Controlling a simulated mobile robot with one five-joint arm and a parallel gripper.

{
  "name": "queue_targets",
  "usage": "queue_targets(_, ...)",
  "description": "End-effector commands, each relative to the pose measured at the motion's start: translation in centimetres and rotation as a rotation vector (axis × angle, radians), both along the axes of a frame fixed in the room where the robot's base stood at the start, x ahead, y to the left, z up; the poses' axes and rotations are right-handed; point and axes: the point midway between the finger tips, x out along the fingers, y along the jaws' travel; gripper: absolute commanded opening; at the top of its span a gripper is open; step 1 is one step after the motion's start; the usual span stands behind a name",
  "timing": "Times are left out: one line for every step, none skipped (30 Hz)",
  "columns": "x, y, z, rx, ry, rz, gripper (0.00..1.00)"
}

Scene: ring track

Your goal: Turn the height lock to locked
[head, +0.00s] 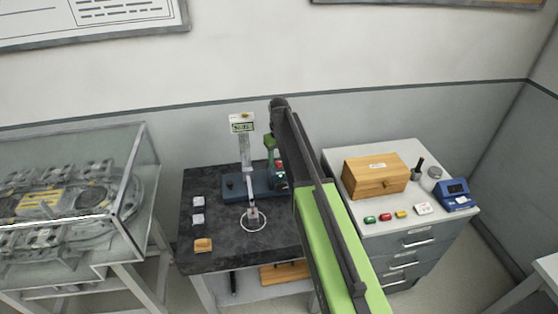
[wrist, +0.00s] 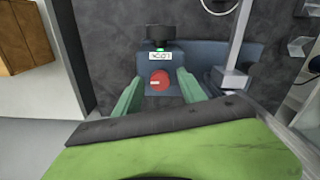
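The height lock is a round red knob (wrist: 160,80) with a pale mark on its left side, set on a blue-grey base (wrist: 215,60). A small white label (wrist: 160,57) and a green light sit just above it in the wrist view; the lettering is too small to read surely. My gripper (wrist: 161,82) is open, with one green finger on each side of the knob and gaps showing between. In the head view the blue base (head: 236,188) stands on the dark table, and my arm hides part of the lock area.
The dark table (head: 215,255) carries small blocks at its left edge and a white ring. A measuring post with a display (head: 242,126) rises from the base. A drawer cabinet (head: 400,240) stands right, a glass case (head: 140,185) left.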

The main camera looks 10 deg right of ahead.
Motion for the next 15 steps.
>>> queue_targets(0.0, 0.0, 0.0, 0.000, 0.000, 0.000, 0.48)
queue_targets(0.0, 0.0, 0.0, 0.000, 0.000, 0.000, 0.48)
queue_targets(0.0, 0.0, 0.0, 0.000, 0.000, 0.000, 0.48)
queue_targets(0.0, 0.0, 0.0, 0.000, 0.000, 0.000, 0.48)
queue_targets(0.0, 0.0, 0.1, 0.000, 0.000, 0.000, 0.48)
queue_targets(0.0, 0.0, 0.3, 0.000, 0.000, 0.000, 0.48)
queue_targets(0.0, 0.0, 0.4, 0.000, 0.000, 0.000, 0.48)
queue_targets(0.0, 0.0, 0.7, 0.000, 0.000, 0.000, 0.48)
queue_targets(0.0, 0.0, 1.0, 0.000, 0.000, 0.000, 0.48)
queue_targets(0.0, 0.0, 1.4, 0.000, 0.000, 0.000, 0.48)
queue_targets(0.0, 0.0, 1.8, 0.000, 0.000, 0.000, 0.48)
queue_targets(0.0, 0.0, 2.5, 0.000, 0.000, 0.000, 0.48)
queue_targets(0.0, 0.0, 3.0, 0.000, 0.000, 0.000, 0.48)
queue_targets(0.0, 0.0, 3.6, 0.000, 0.000, 0.000, 0.48)
queue_targets(0.0, 0.0, 4.5, 0.000, 0.000, 0.000, 0.48)
